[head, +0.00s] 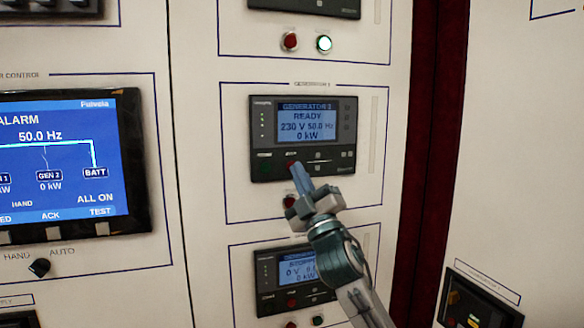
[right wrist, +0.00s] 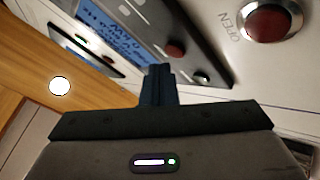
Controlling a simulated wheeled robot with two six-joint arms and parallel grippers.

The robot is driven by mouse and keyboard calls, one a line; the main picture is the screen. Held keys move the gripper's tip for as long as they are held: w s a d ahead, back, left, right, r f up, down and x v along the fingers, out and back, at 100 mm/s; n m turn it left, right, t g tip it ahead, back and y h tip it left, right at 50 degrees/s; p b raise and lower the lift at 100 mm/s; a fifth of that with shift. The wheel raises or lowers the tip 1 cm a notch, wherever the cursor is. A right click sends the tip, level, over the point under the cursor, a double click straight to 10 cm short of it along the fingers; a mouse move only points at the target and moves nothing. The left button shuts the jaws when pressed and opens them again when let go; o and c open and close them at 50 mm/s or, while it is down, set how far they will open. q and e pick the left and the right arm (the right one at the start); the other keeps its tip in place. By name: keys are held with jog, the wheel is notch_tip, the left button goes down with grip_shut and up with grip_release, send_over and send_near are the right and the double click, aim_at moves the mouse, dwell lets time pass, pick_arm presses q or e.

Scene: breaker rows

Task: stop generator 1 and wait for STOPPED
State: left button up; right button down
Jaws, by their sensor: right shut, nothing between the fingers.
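The generator controller (head: 262,106) in the middle of the head view has a lit screen (head: 307,122) reading READY, 230 V 50.0 Hz, 0 kW. The number in its title is too blurred to be sure of. My right gripper (head: 294,169) is shut and empty, its tips at the red stop button (head: 291,164) on the controller's lower edge. The right wrist view shows the shut fingers (right wrist: 158,74) and a red button (right wrist: 175,49) just beyond them. Contact cannot be told. My left gripper is not in view.
Below is another controller (head: 261,268) reading STOPPED, 0 V. A red round button (right wrist: 268,21) marked OPEN shows in the right wrist view. The left display (head: 60,165) shows ALARM, 50.0 Hz.

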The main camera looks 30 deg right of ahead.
jog(key=shift+w, duration=0.1)
dwell(0.5)
jog(key=shift+w+d, duration=0.1)
jog(key=shift+w, duration=0.2)
jog(key=shift+w+d, duration=0.1)
jog(key=shift+w, duration=0.3)
dwell(0.6)
jog(key=shift+s, duration=0.8)
jog(key=shift+a, duration=0.2)
jog(key=shift+s+a+b, duration=0.2)
jog(key=shift+s, duration=0.6)
jog(key=shift+s+a+b, duration=0.15)
jog(key=shift+s+b, duration=0.1)
jog(key=shift+s, duration=0.6)
jog(key=shift+s+a+b, duration=0.2)
jog(key=shift+s, duration=0.6)
jog(key=shift+f, duration=0.1)
